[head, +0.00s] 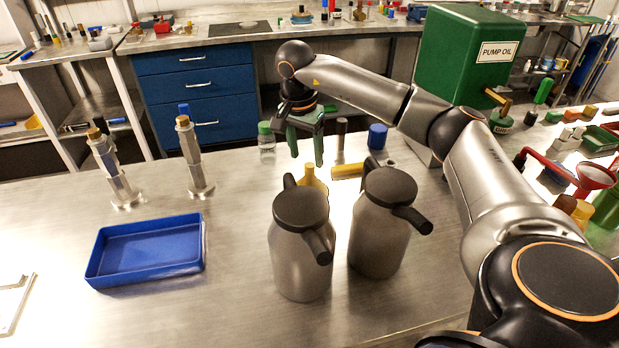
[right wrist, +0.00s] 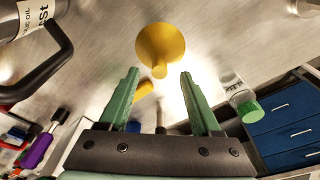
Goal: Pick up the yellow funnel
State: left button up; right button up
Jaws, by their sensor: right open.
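The yellow funnel (head: 311,179) stands on the steel bench behind two steel jugs, and the left jug (head: 301,240) hides its lower part. In the right wrist view the funnel (right wrist: 160,42) shows whole, with its wide cone on the bench and its spout pointing toward my fingers. My right gripper (head: 305,157) is above and just behind the funnel, with its green fingers pointing down. My left gripper is not in view.
The right jug (head: 380,220) stands close by. A yellow piece (head: 347,171), a blue-capped container (head: 377,137) and a green-capped bottle (head: 266,142) are near the funnel. A blue tray (head: 150,250) and two metal fittings stand left. A green pump oil tank (head: 465,65) is right.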

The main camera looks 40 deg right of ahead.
aim_at(309, 165)
jog(key=f, duration=0.2)
jog(key=d+f, duration=0.1)
jog(key=f, duration=0.2)
jog(key=shift+w+d, duration=0.2)
jog(key=shift+c, duration=0.3)
grip_shut()
dwell(0.9)
